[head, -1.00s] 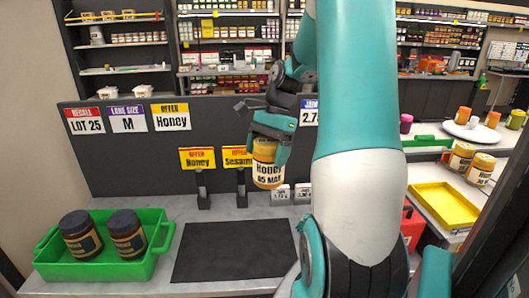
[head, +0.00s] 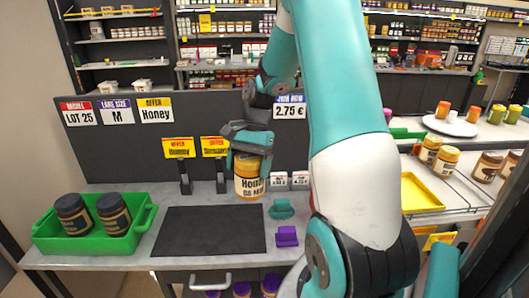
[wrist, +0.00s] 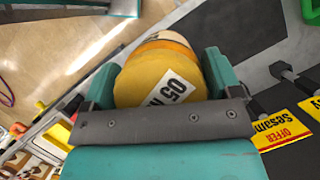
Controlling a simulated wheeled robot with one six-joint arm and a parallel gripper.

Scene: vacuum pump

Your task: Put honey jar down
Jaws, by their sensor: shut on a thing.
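The honey jar (head: 248,184) is yellow-orange with a white label reading "Honey". My gripper (head: 247,158) is shut on it from above, its teal fingers on both sides of the jar's top.
A green crate (head: 95,243) with two dark jars stands at the left. Sign holders (head: 184,177) stand behind the mat. Small price tags (head: 290,180), a teal holder (head: 282,208) and a purple holder (head: 287,236) are right of the mat. The mat is bare.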

